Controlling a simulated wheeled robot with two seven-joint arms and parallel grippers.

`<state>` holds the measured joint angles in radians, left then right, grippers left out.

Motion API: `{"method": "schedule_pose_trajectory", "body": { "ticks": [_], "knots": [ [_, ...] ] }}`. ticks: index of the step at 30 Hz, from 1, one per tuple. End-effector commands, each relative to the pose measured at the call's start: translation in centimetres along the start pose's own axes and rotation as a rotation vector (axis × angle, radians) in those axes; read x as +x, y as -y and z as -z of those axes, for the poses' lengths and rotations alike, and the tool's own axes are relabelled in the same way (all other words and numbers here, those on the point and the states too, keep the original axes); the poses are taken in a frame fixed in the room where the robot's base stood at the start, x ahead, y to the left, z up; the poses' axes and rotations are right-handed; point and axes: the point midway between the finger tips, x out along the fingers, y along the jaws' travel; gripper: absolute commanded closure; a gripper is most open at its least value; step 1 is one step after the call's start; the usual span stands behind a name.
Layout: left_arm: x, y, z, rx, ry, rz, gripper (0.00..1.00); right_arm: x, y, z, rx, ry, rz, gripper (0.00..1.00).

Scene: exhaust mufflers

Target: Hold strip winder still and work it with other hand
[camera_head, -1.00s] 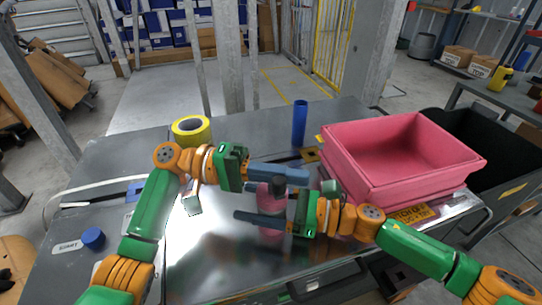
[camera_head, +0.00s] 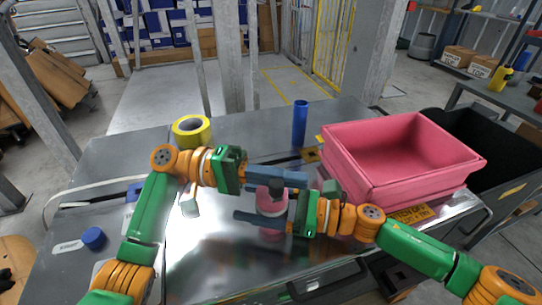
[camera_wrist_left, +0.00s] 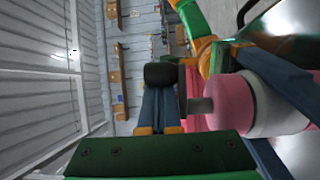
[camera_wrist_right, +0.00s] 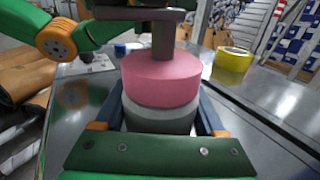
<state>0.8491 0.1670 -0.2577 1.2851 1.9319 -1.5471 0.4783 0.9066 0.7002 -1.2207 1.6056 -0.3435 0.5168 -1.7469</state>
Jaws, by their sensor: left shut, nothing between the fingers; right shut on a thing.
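The strip winder (camera_head: 270,203) stands upright on the metal table, with a pink upper body, a pale grey lower part and a dark crank on top. My right gripper (camera_head: 240,215) is shut around its body; the right wrist view shows the winder (camera_wrist_right: 160,80) between the two fingers. My left gripper (camera_head: 302,180) is shut and empty, reaching across behind the winder's top. In the left wrist view, its closed fingers lie close beside the dark crank knob (camera_wrist_left: 161,74); I cannot tell whether they touch. The winder's pink body (camera_wrist_left: 232,104) is to their right.
A pink crate (camera_head: 395,190) stands to the right on the table (camera_head: 200,255). A blue cylinder (camera_head: 300,124) and a yellow tape roll (camera_head: 191,130) are at the back. A small blue cap (camera_head: 93,238) lies at left. The front middle is clear.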

Motion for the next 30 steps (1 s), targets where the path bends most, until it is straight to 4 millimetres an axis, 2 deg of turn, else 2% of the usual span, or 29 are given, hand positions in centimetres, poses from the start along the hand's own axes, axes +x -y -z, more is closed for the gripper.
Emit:
{"method": "schedule_pose_trajectory", "body": {
  "ticks": [2, 5, 12, 15, 21, 30],
  "knots": [
    [-0.2, 0.0, -0.1, 0.000, 0.004, 0.001, 1.00, -0.1, 0.3, 0.0, 0.004, -0.001, 0.008, 0.90],
    [-1.7, 0.1, 0.0, -0.001, 0.000, 0.003, 1.00, -0.1, 0.3, 0.0, 0.004, -0.001, 0.008, 0.90],
    [-8.6, 0.0, 0.1, -0.002, -0.003, 0.001, 1.00, -0.1, 0.2, 0.0, 0.002, -0.001, 0.005, 0.90],
    [-10.6, 0.0, 0.1, -0.002, -0.002, 0.000, 1.00, -0.1, 0.1, 0.0, 0.002, -0.001, 0.004, 0.90],
    [-12.0, 0.0, 0.0, 0.001, 0.000, -0.001, 1.00, 0.0, 0.1, 0.1, 0.001, -0.001, 0.002, 0.90],
    [-12.0, 0.0, 0.0, 0.000, 0.000, 0.000, 1.00, 0.0, 0.0, 0.1, 0.001, -0.002, 0.000, 0.90]
  ]
}}
